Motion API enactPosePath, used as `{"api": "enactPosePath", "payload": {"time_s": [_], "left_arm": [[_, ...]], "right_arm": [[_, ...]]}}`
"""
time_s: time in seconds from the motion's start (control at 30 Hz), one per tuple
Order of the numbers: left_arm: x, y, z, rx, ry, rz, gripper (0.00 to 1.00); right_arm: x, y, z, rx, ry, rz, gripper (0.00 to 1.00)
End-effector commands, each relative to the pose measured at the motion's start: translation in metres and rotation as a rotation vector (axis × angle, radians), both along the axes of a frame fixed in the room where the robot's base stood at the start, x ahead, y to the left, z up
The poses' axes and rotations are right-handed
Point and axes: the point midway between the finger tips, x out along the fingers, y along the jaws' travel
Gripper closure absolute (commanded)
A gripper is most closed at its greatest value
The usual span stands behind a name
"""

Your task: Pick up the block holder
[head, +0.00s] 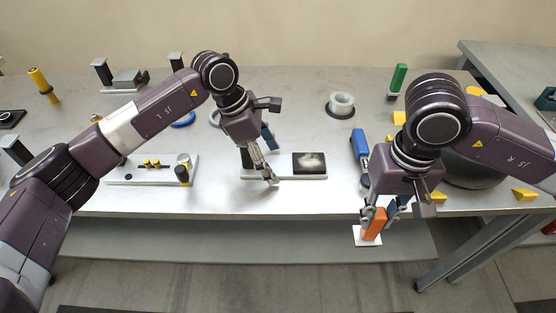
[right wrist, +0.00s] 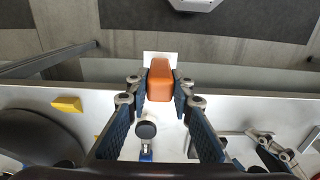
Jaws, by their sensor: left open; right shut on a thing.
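The orange block (head: 375,224) with a small white square plate (head: 367,238) at its lower end looks like the block holder. My right gripper (head: 379,213) is shut on the orange block, at the table's front edge. In the right wrist view the orange block (right wrist: 161,82) sits between both fingers, and part of the white plate (right wrist: 157,60) shows beyond it. My left gripper (head: 271,179) is open and empty, pointing down at a white board (head: 290,178) that bears a black pad. Its fingers also show at the right wrist view's right edge.
A blue-handled tool (head: 360,145) lies just behind my right gripper. A dark round bowl (head: 475,172) and yellow wedges (head: 525,194) lie to the right. A white fixture board (head: 140,178) lies to the left, and a tape roll (head: 341,104) stands behind. The table front between the grippers is clear.

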Motion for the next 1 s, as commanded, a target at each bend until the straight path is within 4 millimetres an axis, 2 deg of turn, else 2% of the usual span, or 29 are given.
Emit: {"api": "enactPosePath", "payload": {"time_s": [0.13,0.6,0.87,1.0], "left_arm": [[0.000,0.000,0.000,0.000,0.000,0.000,0.31],[0.000,0.000,0.001,0.000,0.000,0.000,0.82],[0.001,0.000,0.005,-0.002,-0.002,0.000,0.82],[0.001,0.000,0.023,-0.002,-0.005,-0.002,0.82]], "right_arm": [[0.000,0.000,0.000,0.000,0.000,0.000,1.00],[0.000,0.000,0.000,0.000,0.000,0.000,1.00],[0.000,0.000,0.000,0.000,0.000,0.000,1.00],[0.000,0.000,0.000,0.000,0.000,0.000,1.00]]}}
